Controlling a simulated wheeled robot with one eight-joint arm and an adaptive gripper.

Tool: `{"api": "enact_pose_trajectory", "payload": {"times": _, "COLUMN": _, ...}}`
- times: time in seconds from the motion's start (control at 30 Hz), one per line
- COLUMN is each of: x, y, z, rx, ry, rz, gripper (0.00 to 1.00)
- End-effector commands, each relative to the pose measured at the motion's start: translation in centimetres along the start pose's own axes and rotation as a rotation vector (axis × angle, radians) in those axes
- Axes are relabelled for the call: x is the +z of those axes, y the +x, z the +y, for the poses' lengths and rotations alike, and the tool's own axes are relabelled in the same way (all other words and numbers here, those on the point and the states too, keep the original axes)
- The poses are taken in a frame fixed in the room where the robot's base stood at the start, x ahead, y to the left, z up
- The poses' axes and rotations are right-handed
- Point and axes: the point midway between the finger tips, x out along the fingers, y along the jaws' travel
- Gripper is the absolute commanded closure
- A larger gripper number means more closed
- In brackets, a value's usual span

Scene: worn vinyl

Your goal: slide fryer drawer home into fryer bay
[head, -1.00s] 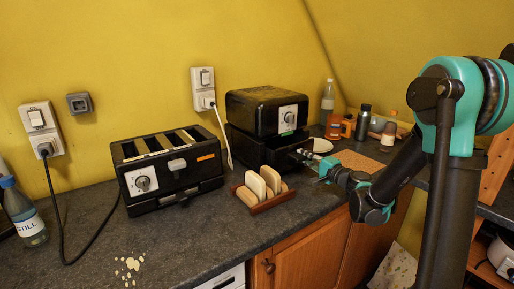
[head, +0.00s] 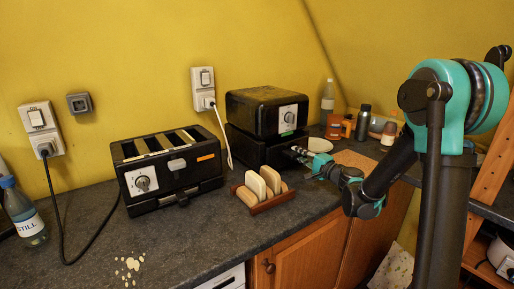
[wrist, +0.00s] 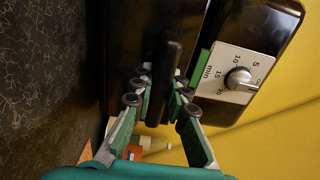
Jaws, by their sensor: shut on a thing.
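The fryer (head: 262,105) is a black box with a silver dial panel on the counter, against the yellow wall. Its black fryer drawer (head: 262,150) is the lower part, below the green label; the bay behind it is hidden. My gripper (head: 300,153) is at the drawer's front, at the right end of the fryer. In the wrist view my gripper (wrist: 160,88) has its fingers on both sides of the drawer's dark upright handle (wrist: 166,65), shut on it. How far the drawer stands out is hard to tell.
A toast rack (head: 272,203) with bread slices stands in front of the fryer, near my gripper. A black toaster (head: 150,190) is to the left. A white plate (head: 319,145), bottles and jars stand behind to the right.

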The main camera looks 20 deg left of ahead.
Motion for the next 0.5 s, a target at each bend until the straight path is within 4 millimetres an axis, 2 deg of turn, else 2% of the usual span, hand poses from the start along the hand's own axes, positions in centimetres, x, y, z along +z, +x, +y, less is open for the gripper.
{"api": "enact_pose_trajectory", "payload": {"times": 0.5, "x": 0.0, "y": 1.8, "z": 0.0, "rx": 0.000, "ry": 0.000, "rz": 0.000, "gripper": 1.00}}
